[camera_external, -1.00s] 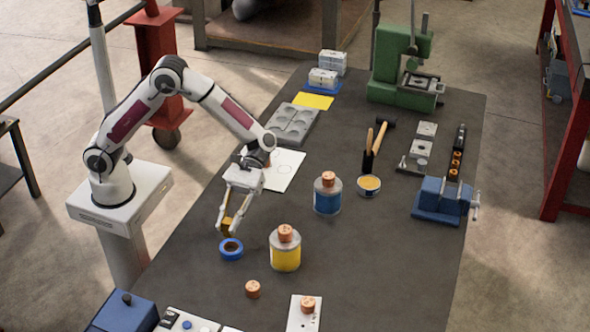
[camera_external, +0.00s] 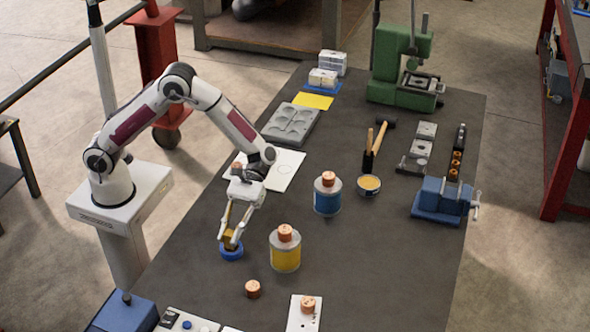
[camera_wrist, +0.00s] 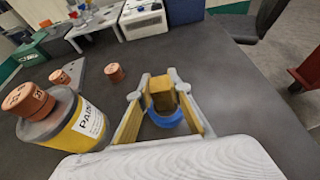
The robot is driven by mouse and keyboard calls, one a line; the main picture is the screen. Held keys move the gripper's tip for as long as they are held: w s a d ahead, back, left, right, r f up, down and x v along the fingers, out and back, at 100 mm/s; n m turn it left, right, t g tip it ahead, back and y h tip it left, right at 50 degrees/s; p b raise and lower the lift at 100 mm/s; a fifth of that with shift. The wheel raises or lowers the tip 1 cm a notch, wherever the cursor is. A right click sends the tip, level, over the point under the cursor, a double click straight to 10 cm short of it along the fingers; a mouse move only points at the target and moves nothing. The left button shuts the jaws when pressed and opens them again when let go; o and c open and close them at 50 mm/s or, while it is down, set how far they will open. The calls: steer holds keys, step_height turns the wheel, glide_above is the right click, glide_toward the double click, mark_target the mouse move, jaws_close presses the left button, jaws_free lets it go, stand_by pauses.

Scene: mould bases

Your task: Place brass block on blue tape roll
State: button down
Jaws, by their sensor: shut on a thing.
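The blue tape roll (camera_external: 231,253) lies flat on the dark table, left of the yellow paint can. My gripper (camera_external: 231,242) points down over the roll and is shut on the brass block (camera_external: 231,239). The block is at the roll's top, and I cannot tell whether it touches it. In the wrist view the brass block (camera_wrist: 162,88) sits between the fingertips, with the blue tape roll (camera_wrist: 165,119) showing just below it. The fingers and block hide part of the roll.
The yellow paint can (camera_external: 285,254) with a copper piece on top stands close right of my gripper. A blue can (camera_external: 327,196) stands farther back. A loose copper piece (camera_external: 253,289) lies in front. The table's left edge is near the roll.

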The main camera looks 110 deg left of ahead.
steer(key=shift+f, duration=0.1)
stand_by(0.3)
steer(key=c, duration=1.9)
jaws_free()
steer(key=shift+v, duration=6.05)
